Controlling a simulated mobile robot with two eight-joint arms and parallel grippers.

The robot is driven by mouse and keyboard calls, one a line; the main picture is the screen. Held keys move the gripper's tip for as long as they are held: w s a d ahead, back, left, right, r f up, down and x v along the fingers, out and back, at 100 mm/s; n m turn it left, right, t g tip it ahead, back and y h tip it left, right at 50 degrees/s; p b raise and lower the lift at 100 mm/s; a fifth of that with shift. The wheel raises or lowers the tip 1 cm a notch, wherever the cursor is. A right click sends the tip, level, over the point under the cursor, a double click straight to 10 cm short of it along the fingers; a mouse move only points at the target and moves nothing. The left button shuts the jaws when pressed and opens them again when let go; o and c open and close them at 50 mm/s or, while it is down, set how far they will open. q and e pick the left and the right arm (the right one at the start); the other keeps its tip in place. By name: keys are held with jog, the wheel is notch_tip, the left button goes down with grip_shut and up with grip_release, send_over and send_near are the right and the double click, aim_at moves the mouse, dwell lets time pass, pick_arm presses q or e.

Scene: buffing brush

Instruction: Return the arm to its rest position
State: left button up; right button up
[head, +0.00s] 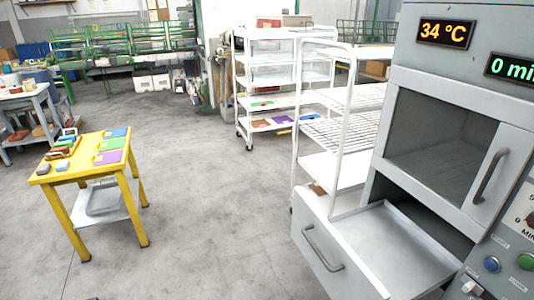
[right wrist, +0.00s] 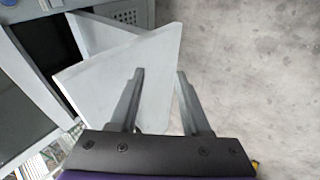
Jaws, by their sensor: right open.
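My right gripper (right wrist: 160,72) shows in the right wrist view with its two dark fingers apart. A pale flat panel (right wrist: 95,80), which looks like part of the drawer, lies beyond and partly behind the left finger. I cannot tell whether the finger touches it. Nothing is visibly held between the fingers. No gripper shows in the head view, and my left gripper is in neither view.
The grey oven cabinet (head: 440,80) stands at right, its lower drawer (head: 375,240) pulled out and empty inside. White wire racks (head: 345,130) stand beside it. A yellow table (head: 75,167) with coloured pads and brushes is at left. The concrete floor between is clear.

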jog(key=s+a+f+m+y, duration=0.1)
jog(key=s+m+y, duration=0.15)
jog(key=s, duration=0.45)
jog(key=s+a+f+m+y, duration=0.1)
jog(key=s+f+m+y, duration=0.15)
jog(key=s, duration=0.35)
pick_arm(q)
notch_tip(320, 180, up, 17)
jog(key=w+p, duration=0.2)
jog(key=p, duration=1.3)
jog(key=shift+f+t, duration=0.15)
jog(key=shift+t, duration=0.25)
pick_arm(e)
notch_tip(320, 180, up, 18)
jog(key=w, duration=0.1)
jog(key=shift+w+f+n+y, duration=0.15)
jog(key=shift+w+n+y, duration=0.15)
jog(key=shift+w+y, duration=0.1)
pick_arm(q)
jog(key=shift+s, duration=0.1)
pick_arm(e)
jog(key=shift+s, duration=0.2)
jog(key=shift+w, duration=0.1)
